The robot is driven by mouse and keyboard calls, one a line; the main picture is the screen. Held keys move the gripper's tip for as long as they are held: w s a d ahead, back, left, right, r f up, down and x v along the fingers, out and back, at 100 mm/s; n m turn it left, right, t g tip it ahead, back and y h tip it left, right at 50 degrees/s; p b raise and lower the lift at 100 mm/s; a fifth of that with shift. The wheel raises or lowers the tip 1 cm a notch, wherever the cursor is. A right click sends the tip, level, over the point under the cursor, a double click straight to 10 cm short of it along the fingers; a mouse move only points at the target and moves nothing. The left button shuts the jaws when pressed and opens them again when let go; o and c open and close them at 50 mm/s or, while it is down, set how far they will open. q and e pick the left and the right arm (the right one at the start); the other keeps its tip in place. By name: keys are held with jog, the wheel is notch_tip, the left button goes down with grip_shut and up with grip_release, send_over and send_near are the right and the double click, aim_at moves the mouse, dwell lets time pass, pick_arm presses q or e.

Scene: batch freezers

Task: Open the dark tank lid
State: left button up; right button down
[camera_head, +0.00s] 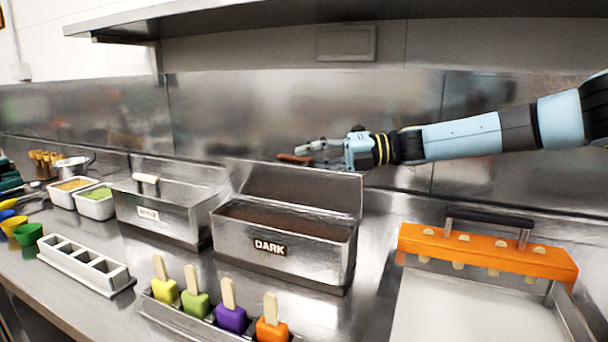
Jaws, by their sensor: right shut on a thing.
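The dark tank (325,260) is a steel box with a "DARK" label on its front. Its lid (300,190) stands raised at the back edge, and the dark brown contents show below it. My right gripper (308,153) is at the lid's top edge, its arm reaching in from the right. It is shut on the brown lid handle (291,158), which shows at the fingertips and is partly hidden by them. My left gripper is not in view.
A similar tank labelled "WHITE" (172,222) stands to the left. Colored popsicles in a steel holder (174,318) are in front. A grey mold (62,263) lies left, and an orange bar with a black handle (485,250) sits right. A steel shelf (330,12) hangs above.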

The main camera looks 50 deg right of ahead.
jog(key=shift+w+d+f+m+b, duration=0.15)
jog(key=shift+d+f+m+b, duration=0.2)
jog(key=shift+d+m+b, duration=0.15)
jog(key=shift+d+b, duration=0.3)
jog(key=shift+d+f, duration=0.15)
jog(key=c, duration=1.3)
grip_release()
jog(key=shift+w, duration=0.15)
